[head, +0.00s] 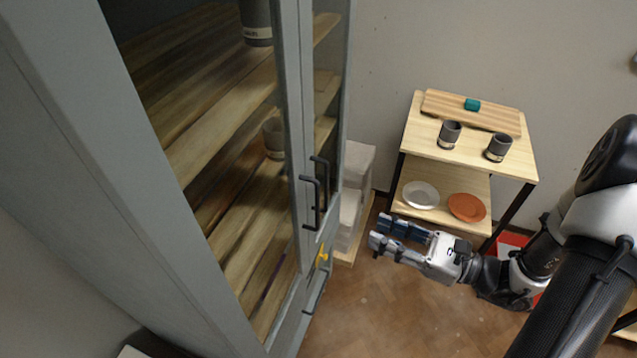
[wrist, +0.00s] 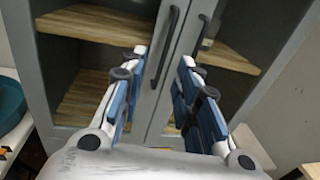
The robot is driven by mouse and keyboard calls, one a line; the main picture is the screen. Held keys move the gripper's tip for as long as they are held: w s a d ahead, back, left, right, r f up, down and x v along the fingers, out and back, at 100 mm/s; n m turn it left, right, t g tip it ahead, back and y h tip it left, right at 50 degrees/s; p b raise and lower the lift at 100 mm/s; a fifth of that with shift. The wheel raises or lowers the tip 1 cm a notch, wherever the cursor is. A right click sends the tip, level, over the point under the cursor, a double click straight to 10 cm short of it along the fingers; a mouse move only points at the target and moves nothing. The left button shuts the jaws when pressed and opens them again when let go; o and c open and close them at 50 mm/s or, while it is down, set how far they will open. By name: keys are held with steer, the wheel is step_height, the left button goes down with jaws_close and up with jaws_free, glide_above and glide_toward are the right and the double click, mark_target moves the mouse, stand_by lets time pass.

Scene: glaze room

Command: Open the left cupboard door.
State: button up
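The grey cupboard (head: 90,120) fills the left of the head view, with glass in its doors. Both doors look shut. The left door's black upright bar handle (head: 309,203) is the nearer of two at the meeting edges; the right door's handle (head: 321,181) is just beyond. My gripper (head: 384,237) is open and empty, to the right of the handles and apart from them, fingers pointing toward the cupboard. In the wrist view, the left handle (wrist: 165,45) shows beyond and between my open fingers (wrist: 162,62), and the right handle (wrist: 199,37) is to its right.
A yellow item (head: 322,256) sits on the cupboard front below the handles, above a lower dark handle (head: 317,291). A wooden shelf trolley (head: 415,143) with cups and plates stands at the back. Pale stacked blocks (head: 352,185) stand beside the cupboard. Floor between is clear.

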steer(key=shift+m+t, duration=0.4)
steer(key=x, duration=1.1)
steer(key=w+b+x, duration=0.1)
steer(key=x, duration=0.5)
steer(key=shift+d+f, duration=0.2)
steer(key=shift+f, duration=0.2)
steer(key=shift+c, duration=0.5)
jaws_close()
